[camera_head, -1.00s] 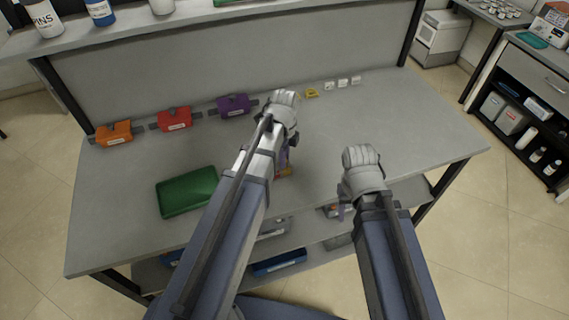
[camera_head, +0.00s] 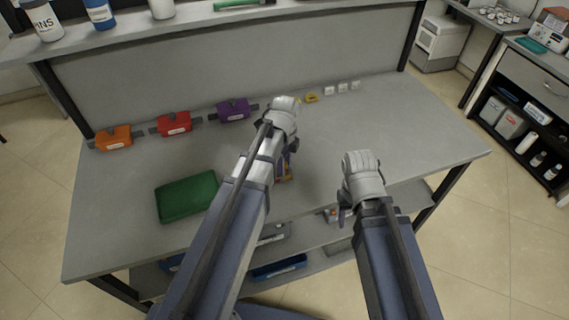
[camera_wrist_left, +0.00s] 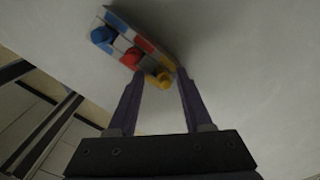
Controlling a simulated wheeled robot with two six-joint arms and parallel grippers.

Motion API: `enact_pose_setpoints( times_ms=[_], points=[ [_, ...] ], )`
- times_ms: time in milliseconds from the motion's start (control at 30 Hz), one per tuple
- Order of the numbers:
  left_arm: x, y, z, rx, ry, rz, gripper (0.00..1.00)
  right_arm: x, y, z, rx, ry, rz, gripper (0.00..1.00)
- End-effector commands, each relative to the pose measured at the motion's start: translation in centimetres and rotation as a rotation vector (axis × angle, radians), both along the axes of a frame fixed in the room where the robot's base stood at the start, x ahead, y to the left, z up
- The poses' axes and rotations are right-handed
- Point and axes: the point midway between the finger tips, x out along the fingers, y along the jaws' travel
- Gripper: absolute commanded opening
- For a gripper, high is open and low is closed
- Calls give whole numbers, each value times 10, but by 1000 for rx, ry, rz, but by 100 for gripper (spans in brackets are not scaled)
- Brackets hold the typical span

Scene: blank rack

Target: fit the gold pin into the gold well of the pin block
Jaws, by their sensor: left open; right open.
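The pin block (camera_wrist_left: 145,42) lies on the table in the left wrist view, with blue, red and yellow sections. A blue pin (camera_wrist_left: 103,35), a red pin (camera_wrist_left: 132,56) and the gold pin (camera_wrist_left: 163,78) show along it. The gold pin is at the gold end; I cannot tell how deep it sits, and its well is hidden. My left gripper (camera_wrist_left: 161,73) is open, its fingertips on either side of the gold pin with gaps showing. In the head view the block (camera_head: 285,174) is partly hidden by my left gripper (camera_head: 288,158). My right gripper (camera_head: 343,213) is open and empty near the front edge.
A green tray (camera_head: 187,197) lies left of my left arm. A small yellow item (camera_head: 311,98) and white pieces (camera_head: 342,87) are at the back. The table's right side is clear.

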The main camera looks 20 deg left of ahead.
Motion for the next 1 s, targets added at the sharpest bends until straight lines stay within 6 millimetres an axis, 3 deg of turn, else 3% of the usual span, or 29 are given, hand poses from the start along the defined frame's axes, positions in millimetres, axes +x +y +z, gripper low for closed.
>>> enact_pose_setpoints(
  times_ms=[367,1000],
  points=[
    [0,0,27,0,0,0,50,0,0,27,0,0,1,50],
    [0,0,118,0,0,0,50,0,0,118,2,0,-6,50]
  ],
)
